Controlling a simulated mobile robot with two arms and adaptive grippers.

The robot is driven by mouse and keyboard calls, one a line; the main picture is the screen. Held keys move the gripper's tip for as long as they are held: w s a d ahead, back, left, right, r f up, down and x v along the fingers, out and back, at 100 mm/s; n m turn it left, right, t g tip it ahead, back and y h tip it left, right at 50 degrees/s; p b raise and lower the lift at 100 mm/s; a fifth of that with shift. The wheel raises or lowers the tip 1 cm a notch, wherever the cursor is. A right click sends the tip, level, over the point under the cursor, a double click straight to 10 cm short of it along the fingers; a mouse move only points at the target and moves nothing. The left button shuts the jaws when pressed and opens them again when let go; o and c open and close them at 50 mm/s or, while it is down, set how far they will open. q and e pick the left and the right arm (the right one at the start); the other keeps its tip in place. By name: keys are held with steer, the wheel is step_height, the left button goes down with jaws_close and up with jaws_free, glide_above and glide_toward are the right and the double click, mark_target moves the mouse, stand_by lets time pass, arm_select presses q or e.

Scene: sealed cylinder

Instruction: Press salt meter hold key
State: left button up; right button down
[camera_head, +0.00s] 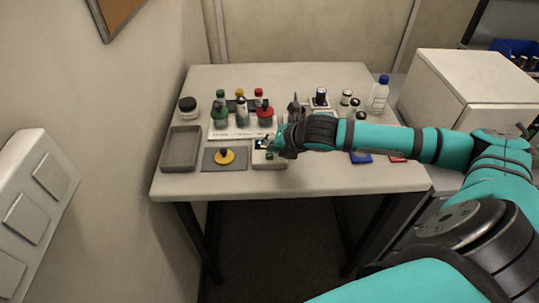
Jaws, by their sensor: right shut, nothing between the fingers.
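The salt meter (264,161) is a small pale box with a dark screen at the front middle of the table. My right gripper (271,150) is shut and empty, with its fingertips over the right part of the meter. The gripper and wrist hide part of the meter's top, and the hold key cannot be made out. I cannot tell whether the fingertips touch the meter. My left gripper is not in view.
The white table (330,183) has a grey tray (166,163) at left and a yellow knob (224,157) on a grey mat. Several bottles with green, red and yellow tops stand behind the meter. A blue-capped bottle (379,97) stands at back right. The table's front strip is clear.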

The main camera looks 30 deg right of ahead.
mark_target(272, 155)
steer(key=shift+f, duration=0.1)
steer(key=shift+f, duration=0.25)
steer(key=shift+f, duration=0.45)
stand_by(0.9)
steer(key=shift+r+p, duration=0.1)
steer(key=shift+p, duration=0.2)
steer(key=shift+r+p, duration=0.7)
steer(key=shift+p, duration=0.3)
step_height(272, 155, up, 5)
steer(key=p, duration=0.6)
steer(key=shift+r, duration=0.1)
